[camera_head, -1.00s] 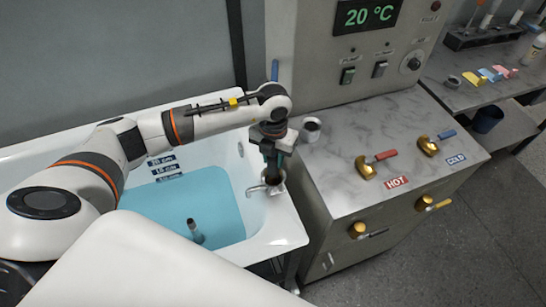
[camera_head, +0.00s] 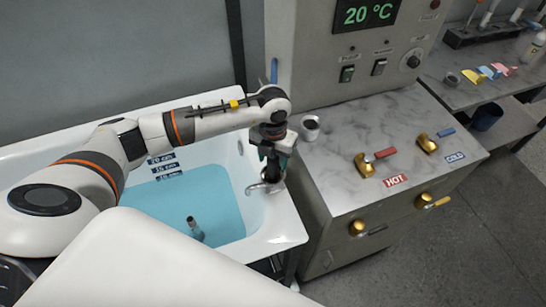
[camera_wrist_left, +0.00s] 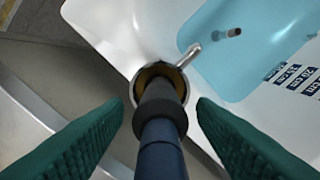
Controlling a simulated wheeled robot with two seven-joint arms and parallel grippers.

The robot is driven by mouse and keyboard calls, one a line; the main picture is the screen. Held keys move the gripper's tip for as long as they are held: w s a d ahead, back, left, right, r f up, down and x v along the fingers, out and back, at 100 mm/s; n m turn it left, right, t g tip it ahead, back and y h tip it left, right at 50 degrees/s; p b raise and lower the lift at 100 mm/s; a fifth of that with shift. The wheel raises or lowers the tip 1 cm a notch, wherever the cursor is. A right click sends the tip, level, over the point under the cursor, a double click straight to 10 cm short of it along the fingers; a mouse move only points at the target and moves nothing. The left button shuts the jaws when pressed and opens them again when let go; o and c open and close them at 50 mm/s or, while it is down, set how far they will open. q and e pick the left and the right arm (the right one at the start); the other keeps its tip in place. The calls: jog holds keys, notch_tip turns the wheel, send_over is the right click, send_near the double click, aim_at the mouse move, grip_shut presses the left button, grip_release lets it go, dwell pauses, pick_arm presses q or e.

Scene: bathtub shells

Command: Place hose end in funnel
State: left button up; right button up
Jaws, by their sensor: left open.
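My left gripper (camera_head: 274,158) points down over the tub's front right corner. In the left wrist view its two green fingers (camera_wrist_left: 160,122) are open, one on each side of a dark blue hose (camera_wrist_left: 162,150), with gaps between. The hose's dark collared end (camera_wrist_left: 159,108) points into the round metal funnel (camera_wrist_left: 181,73), which has a brassy inside. The end appears to be within the funnel's rim; its depth is hidden. In the head view the funnel (camera_head: 266,188) is partly behind the gripper. My right gripper is not in view.
The white bathtub (camera_head: 285,228) holds blue water with an upright pipe (camera_head: 194,228). To the right stands a marble-topped cabinet (camera_head: 345,130) with hot and cold taps and a white cup (camera_head: 310,128). A control panel (camera_head: 365,50) rises behind it.

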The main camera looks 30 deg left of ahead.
pick_arm(q)
notch_tip(320, 180, up, 12)
jog(key=b, duration=0.3)
jog(key=shift+f, duration=0.1)
dwell(0.3)
jog(key=shift+f, duration=0.1)
